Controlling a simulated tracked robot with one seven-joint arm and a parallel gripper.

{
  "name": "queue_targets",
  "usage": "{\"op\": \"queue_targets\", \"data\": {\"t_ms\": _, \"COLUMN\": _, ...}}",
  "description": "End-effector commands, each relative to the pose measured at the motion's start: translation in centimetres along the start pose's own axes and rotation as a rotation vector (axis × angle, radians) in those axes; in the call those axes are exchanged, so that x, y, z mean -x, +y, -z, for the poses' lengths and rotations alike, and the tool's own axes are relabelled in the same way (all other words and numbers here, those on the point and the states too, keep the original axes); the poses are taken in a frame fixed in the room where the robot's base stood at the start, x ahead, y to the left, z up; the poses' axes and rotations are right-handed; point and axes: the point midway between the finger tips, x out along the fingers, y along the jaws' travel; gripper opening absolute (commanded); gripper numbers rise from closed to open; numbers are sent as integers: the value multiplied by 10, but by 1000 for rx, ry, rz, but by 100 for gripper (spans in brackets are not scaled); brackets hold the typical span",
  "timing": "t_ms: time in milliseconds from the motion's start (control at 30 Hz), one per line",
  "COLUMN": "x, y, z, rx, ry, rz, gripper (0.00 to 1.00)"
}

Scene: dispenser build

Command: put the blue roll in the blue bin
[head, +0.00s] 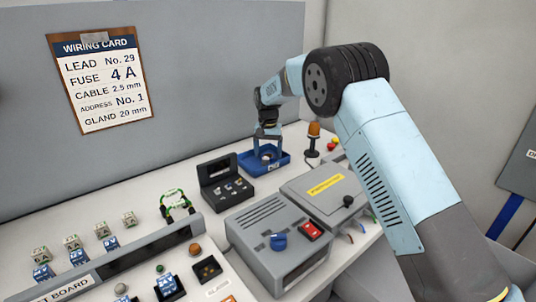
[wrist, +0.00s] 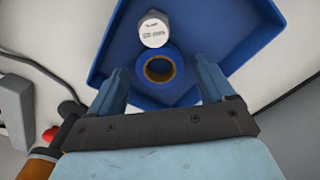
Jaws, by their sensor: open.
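The blue roll (wrist: 149,77), a ring with a tan core, lies inside the blue bin (wrist: 235,30) in the wrist view. My gripper (wrist: 161,70) is open, with one finger on each side of the roll and visible gaps between them. A white cap-like piece with small print (wrist: 153,29) is beside the roll in the bin. In the head view the blue bin (head: 248,163) stands on the bench at the back, with my gripper (head: 267,136) pointing down over it. The roll cannot be made out clearly there.
A signal lamp with an orange top (head: 314,131) stands just right of the bin.

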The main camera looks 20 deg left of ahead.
Motion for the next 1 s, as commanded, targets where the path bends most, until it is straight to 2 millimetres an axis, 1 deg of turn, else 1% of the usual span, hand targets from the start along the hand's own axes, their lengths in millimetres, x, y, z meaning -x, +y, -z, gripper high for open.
{"op": "queue_targets", "data": {"t_ms": 300, "x": 61, "y": 0, "z": 1, "rx": -1, "ry": 4, "rz": 2, "gripper": 82}}
{"op": "queue_targets", "data": {"t_ms": 400, "x": 79, "y": 0, "z": 0, "rx": 0, "ry": 3, "rz": 2, "gripper": 82}}
{"op": "queue_targets", "data": {"t_ms": 500, "x": 92, "y": 0, "z": 0, "rx": 0, "ry": 3, "rz": 2, "gripper": 82}}
{"op": "queue_targets", "data": {"t_ms": 700, "x": 107, "y": 0, "z": 0, "rx": 0, "ry": 2, "rz": 1, "gripper": 82}}
{"op": "queue_targets", "data": {"t_ms": 1000, "x": 110, "y": 1, "z": 0, "rx": -1, "ry": 1, "rz": 1, "gripper": 82}}
